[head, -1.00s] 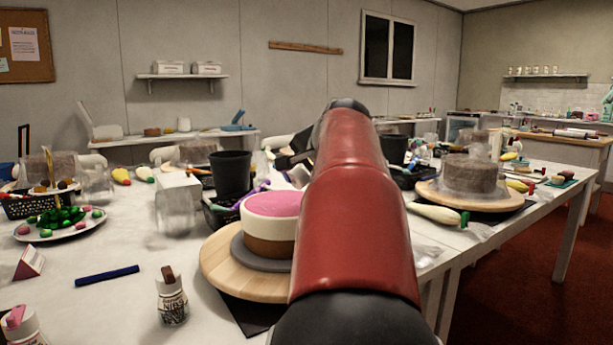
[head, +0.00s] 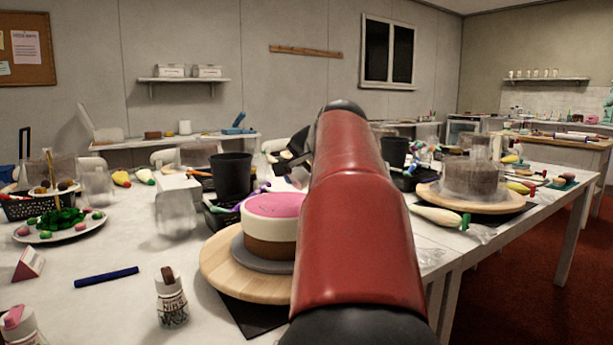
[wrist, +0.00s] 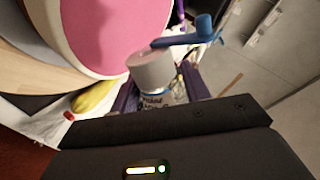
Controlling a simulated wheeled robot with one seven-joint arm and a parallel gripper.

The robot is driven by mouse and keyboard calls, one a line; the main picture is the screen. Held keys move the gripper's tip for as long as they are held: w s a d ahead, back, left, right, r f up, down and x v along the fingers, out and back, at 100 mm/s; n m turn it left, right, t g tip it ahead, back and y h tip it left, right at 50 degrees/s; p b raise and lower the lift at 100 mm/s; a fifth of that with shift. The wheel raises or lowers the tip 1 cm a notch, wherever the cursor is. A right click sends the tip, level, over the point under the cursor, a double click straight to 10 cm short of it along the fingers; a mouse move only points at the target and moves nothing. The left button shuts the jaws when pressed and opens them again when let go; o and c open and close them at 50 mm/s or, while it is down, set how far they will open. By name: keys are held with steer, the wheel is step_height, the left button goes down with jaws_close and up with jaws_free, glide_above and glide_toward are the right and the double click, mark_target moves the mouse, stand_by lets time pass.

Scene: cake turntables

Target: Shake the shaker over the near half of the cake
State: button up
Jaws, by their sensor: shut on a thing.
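The cake (head: 270,228) has a pink top, a cream band and a brown base. It sits on a grey board on a round wooden turntable (head: 222,272), left of my red arm, which hides its right side. In the wrist view, the cake's pink top (wrist: 110,30) fills the upper left. My gripper (wrist: 159,90) is shut on a shaker (wrist: 151,72) with a pale greyish lid and a printed label. The shaker is close beside the cake's edge in that picture; its height over the cake is unclear. The head view hides gripper and shaker behind my arm.
A black cup (head: 231,174) stands behind the cake. A second turntable (head: 430,196) with a grey-brown cake is at the right.

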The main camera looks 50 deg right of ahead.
stand_by(0.3)
steer(key=shift+d+r+p, duration=0.1)
steer(key=shift+r+p, duration=0.05)
steer(key=shift+p, duration=0.25)
steer(key=p, duration=0.1)
steer(key=d+y+p, duration=0.1)
steer(key=shift+s+d+m+p, duration=0.3)
steer(key=shift+s+m, duration=0.05)
steer(key=shift+m, duration=0.05)
steer(key=shift+s+d+f+y, duration=0.15)
steer(key=shift+d+f+y, duration=0.15)
steer(key=shift+f+y, duration=0.15)
steer(key=shift+w+d, duration=0.25)
steer(key=shift+d, duration=0.2)
steer(key=shift+h, duration=0.25)
steer(key=shift+a+r+b, duration=0.1)
steer(key=shift+r+b, duration=0.05)
steer(key=shift+b, duration=0.4)
